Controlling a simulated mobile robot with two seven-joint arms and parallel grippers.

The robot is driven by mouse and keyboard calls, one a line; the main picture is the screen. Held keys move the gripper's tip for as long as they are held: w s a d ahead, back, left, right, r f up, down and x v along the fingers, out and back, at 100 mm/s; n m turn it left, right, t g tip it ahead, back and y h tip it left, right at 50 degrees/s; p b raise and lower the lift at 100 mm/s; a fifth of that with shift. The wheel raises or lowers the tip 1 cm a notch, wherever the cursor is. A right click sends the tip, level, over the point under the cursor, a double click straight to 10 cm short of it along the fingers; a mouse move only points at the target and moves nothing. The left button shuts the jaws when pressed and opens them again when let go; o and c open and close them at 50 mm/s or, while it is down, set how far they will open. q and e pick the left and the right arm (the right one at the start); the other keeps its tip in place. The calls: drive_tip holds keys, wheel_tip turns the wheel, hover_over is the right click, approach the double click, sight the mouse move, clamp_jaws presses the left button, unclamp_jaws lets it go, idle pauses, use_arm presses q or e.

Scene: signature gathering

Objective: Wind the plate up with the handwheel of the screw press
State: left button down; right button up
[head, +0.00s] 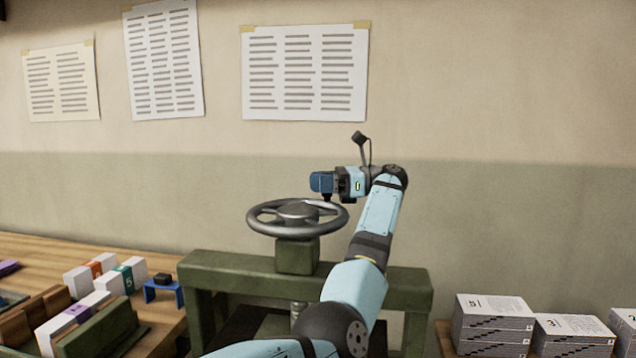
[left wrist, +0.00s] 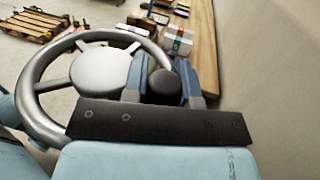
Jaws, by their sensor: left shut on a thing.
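The grey handwheel (head: 298,217) lies flat on top of the green screw press (head: 230,272). In the left wrist view its spoked rim and hub (left wrist: 100,68) fill the left. A short piece of screw (head: 298,309) shows below the crossbeam. My arm hides part of the press, and I cannot make out the plate clearly. My right gripper is out of view.
A wooden bench (head: 110,252) at left carries banded paper bundles (head: 104,275), a small blue stand (head: 163,290) and green trays. Stacks of printed sheets (head: 493,322) stand at right. Notices (head: 305,72) hang on the wall close behind. A pallet (left wrist: 35,22) lies on the floor.

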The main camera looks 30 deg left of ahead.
use_arm(q)
drive_tip(key=shift+a+f, duration=0.1)
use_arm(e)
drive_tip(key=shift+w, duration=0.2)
use_arm(q)
drive_tip(key=c, duration=1.2)
unclamp_jaws()
drive_tip(key=o, duration=0.3)
drive_tip(key=shift+s+a, duration=0.1)
drive_tip(key=shift+a, duration=0.05)
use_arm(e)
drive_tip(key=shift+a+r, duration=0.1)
use_arm(q)
drive_tip(key=shift+d, duration=0.2)
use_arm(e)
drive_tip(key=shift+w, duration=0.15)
